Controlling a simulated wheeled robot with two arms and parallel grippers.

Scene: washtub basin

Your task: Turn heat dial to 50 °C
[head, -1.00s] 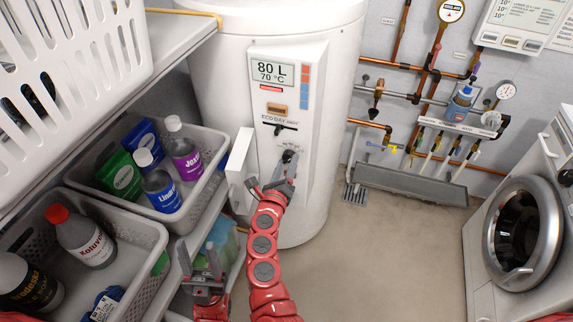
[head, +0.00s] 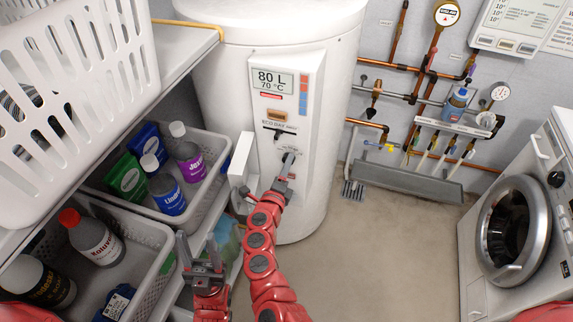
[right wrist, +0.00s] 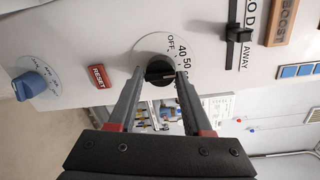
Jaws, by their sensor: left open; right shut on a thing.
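The heat dial (right wrist: 160,70) is a black knob on a white face marked OFF, 40, 50 and further numbers, partly hidden. It sits low on the white boiler's front panel (head: 299,110). My right gripper (right wrist: 158,76), also in the head view (head: 288,160), is shut on the knob, one finger on each side. I cannot tell which number the knob points to. The boiler display (head: 272,81) reads 80 L, 70 °C. My left gripper (head: 199,242) is open and empty, low beside the shelf bins, its fingers upward.
In the right wrist view, a red RESET button (right wrist: 101,77) and a blue knob (right wrist: 36,84) are left of the dial, and a black slider (right wrist: 238,35) is right. A white flap (head: 241,158) sticks out left of the panel.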

